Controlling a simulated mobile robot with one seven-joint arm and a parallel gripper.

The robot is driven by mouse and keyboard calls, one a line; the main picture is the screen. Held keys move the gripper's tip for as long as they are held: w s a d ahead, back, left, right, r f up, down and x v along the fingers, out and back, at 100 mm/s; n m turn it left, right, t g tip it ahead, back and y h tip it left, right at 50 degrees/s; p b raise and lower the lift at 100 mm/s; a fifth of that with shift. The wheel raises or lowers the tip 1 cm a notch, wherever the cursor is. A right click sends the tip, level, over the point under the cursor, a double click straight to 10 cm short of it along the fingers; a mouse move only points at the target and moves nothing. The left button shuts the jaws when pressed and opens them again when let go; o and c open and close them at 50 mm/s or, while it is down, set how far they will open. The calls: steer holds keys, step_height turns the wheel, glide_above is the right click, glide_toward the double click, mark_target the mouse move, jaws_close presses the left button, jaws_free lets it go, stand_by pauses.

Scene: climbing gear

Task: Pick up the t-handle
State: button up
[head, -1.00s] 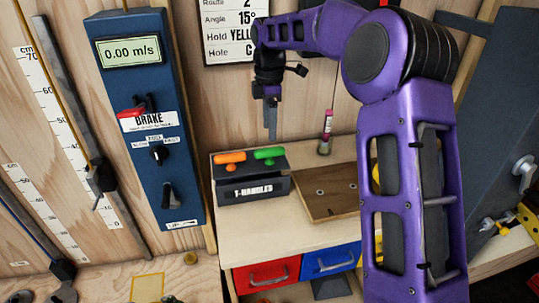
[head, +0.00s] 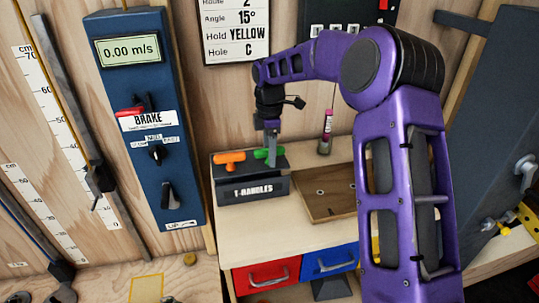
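Two T-handles stand in a dark box labelled "T-HANDLES" (head: 254,191) on the light wooden bench. The orange T-handle (head: 229,158) is on the left and the green T-handle (head: 262,154) is on the right. My gripper (head: 272,158) points down at the green T-handle, and its fingers overlap the right part of the green bar in the head view. The fingers are seen edge-on, so their opening and any contact with the handle cannot be made out.
A wooden board (head: 322,207) lies right of the box. A pink-capped marker (head: 326,132) stands behind it. Red (head: 267,273) and blue (head: 330,260) drawers are below the bench top. A blue brake panel (head: 148,120) is on the wall at left.

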jaws_close()
stand_by(0.4)
step_height(320, 180, up, 18)
steer(key=shift+p, duration=0.35)
stand_by(0.3)
steer(key=c, duration=0.7)
jaws_free()
steer(key=shift+c, duration=0.2)
jaws_close()
